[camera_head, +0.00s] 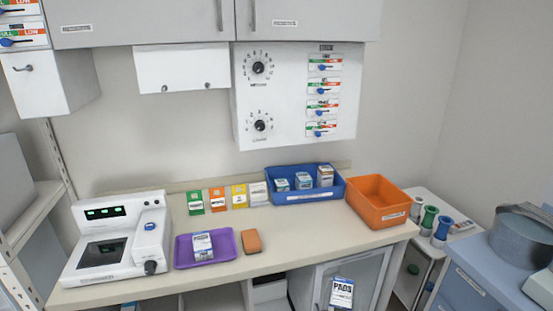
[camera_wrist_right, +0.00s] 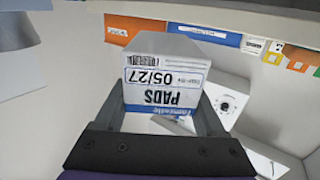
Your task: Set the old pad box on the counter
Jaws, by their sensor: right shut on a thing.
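My right gripper (camera_wrist_right: 160,112) is shut on a white and blue pad box (camera_wrist_right: 165,85), with one finger on each side. Its label reads PADS and 05/27, upside down in the right wrist view. In the head view this pad box (camera_head: 341,292) is at the bottom, in front of and below the counter's (camera_head: 290,245) front edge, apart from the top. A similar small box (camera_head: 202,245) stands on the purple tray (camera_head: 226,252) on the counter; its label is too small to read. My left gripper is not in view.
An orange sponge-like block (camera_head: 252,242) lies right of the tray. A white device (camera_head: 105,265) fills the counter's left end. Colored cards, a blue bin (camera_head: 300,197) with small boxes and an orange bin (camera_head: 378,205) line the back. Bare counter lies right of the block.

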